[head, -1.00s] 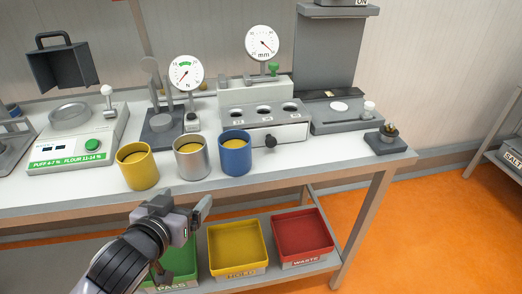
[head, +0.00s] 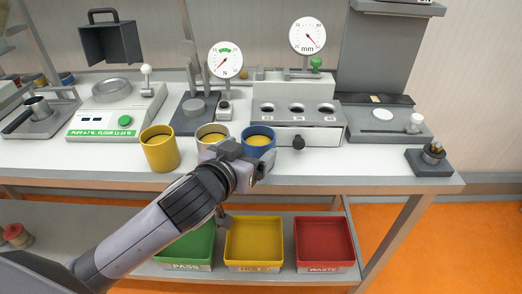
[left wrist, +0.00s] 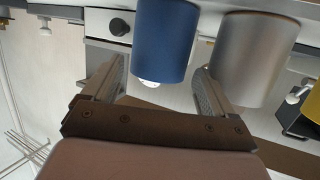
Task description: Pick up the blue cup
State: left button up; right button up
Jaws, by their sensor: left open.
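The blue cup (head: 260,133) stands upright on the table near its front edge, with yellowish contents. A silver cup (head: 207,132) is close to its left and a yellow cup (head: 160,150) farther left. My left gripper (head: 254,167) is open in front of the blue cup and covers its lower part and some of the silver cup. In the left wrist view, the blue cup (left wrist: 165,40) shows in the gap between the open fingers (left wrist: 158,82). The finger on the right overlaps the silver cup (left wrist: 250,55); I cannot tell whether it touches. My right gripper is out of view.
A grey block with three holes and a drawer (head: 297,130) stands behind the blue cup. Green (head: 187,262), yellow (head: 254,264) and red (head: 324,264) trays are on the lower shelf. The tabletop right of the blue cup is partly clear.

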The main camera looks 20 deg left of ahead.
aim_at(264, 137)
pick_arm(q)
jog(key=shift+x, duration=2.8)
jog(key=c, duration=0.9)
jog(key=shift+r, duration=0.15)
